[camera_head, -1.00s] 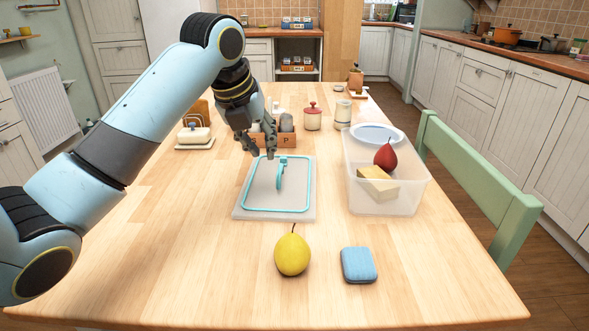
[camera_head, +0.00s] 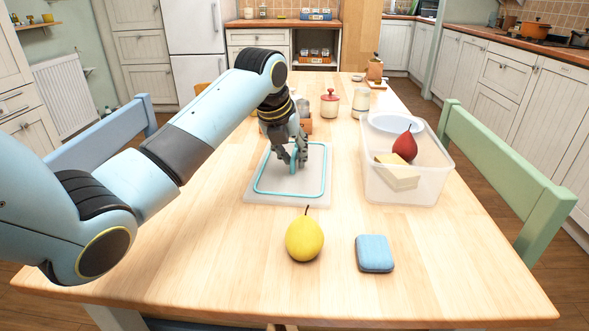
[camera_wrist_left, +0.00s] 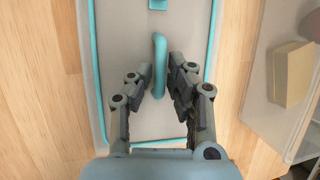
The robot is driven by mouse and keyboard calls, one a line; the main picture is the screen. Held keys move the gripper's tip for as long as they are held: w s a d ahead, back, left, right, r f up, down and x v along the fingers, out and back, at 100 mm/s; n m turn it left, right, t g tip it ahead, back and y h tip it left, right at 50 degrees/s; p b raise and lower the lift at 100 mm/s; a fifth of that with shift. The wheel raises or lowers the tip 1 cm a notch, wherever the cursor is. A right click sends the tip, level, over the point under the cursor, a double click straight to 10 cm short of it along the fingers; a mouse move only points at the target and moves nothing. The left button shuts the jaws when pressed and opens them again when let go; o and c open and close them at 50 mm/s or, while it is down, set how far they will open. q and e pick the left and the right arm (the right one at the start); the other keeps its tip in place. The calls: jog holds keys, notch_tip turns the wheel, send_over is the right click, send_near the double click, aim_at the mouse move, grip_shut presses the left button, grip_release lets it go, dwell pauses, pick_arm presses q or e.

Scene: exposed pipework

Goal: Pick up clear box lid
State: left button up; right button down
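The clear box lid (camera_head: 271,180) lies flat on the wooden table, with a teal seal around its edge. Its upright teal handle (camera_wrist_left: 159,62) stands at the middle of the lid. My left gripper (camera_head: 292,163) is down at the handle. In the left wrist view its fingers (camera_wrist_left: 160,84) are apart, one on each side of the handle, with a gap visible on the left side. In the head view the fingers partly hide the handle. My right gripper is not in view.
The clear box (camera_head: 420,190) stands right of the lid, holding a red pear (camera_head: 405,147), a pale yellow block (camera_head: 398,178) and a bluish round item (camera_head: 396,124). A yellow pear (camera_head: 304,239) and blue case (camera_head: 375,254) are nearer. A red-lidded jar (camera_head: 330,104) stands behind.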

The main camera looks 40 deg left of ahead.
pick_arm(q)
grip_shut()
